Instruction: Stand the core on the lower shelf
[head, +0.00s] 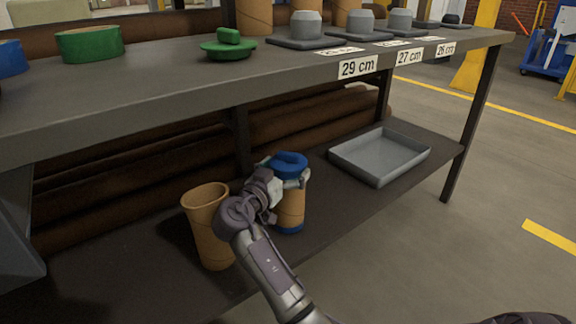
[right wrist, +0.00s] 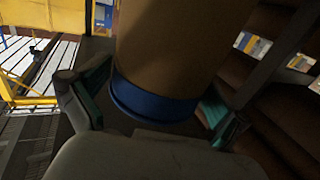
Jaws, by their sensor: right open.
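A brown cardboard core (head: 291,207) with a blue cap on top and a blue ring at its foot stands upright on the lower shelf (head: 330,207). My right gripper (head: 290,181) is open around its upper part, just below the blue cap (head: 290,162). In the right wrist view the core (right wrist: 180,45) and a blue band (right wrist: 150,103) lie between the two fingers with green pads (right wrist: 155,105). Whether the pads touch it is not clear. My left gripper is not in view.
An open, uncapped cardboard tube (head: 210,232) stands left of the core. A grey tray (head: 383,177) lies to the right on the lower shelf. Brown rolls lie behind.

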